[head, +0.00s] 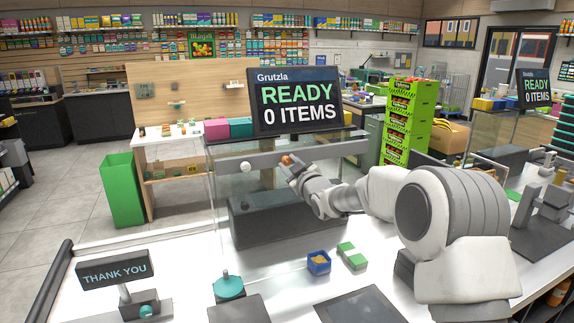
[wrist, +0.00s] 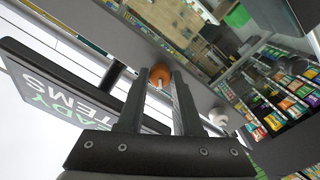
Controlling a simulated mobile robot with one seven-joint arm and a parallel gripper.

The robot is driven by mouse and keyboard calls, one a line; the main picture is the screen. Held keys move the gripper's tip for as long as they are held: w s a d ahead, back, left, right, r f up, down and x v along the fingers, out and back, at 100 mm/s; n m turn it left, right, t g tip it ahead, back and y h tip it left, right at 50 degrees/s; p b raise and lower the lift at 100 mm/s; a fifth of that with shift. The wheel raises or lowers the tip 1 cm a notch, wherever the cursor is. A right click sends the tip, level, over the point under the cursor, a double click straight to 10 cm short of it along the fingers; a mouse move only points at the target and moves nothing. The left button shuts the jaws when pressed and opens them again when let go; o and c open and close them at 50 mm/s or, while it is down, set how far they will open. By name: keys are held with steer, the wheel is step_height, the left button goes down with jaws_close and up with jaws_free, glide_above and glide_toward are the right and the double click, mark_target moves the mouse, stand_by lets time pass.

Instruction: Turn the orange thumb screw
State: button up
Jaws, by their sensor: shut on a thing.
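The orange thumb screw (head: 286,160) sits on a grey horizontal rail (head: 325,149) below the display in the head view. In the wrist view the round orange thumb screw (wrist: 160,74) shows between the ends of the two dark fingers. My gripper (head: 291,163) reaches it from the right in the head view and partly hides it. In the wrist view my gripper (wrist: 159,88) is shut on the thumb screw, with a finger on either side. How far the screw is turned cannot be told.
A white round knob (head: 246,167) is on the same rail, left of the screw. The READY display (head: 294,101) stands just above. Clear panels and a dark box (head: 275,218) are below.

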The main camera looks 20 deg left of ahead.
steer(key=shift+m, duration=1.7)
steer(key=shift+f+m+b, duration=0.1)
steer(key=shift+m+b, duration=0.3)
steer(key=shift+m, duration=1.3)
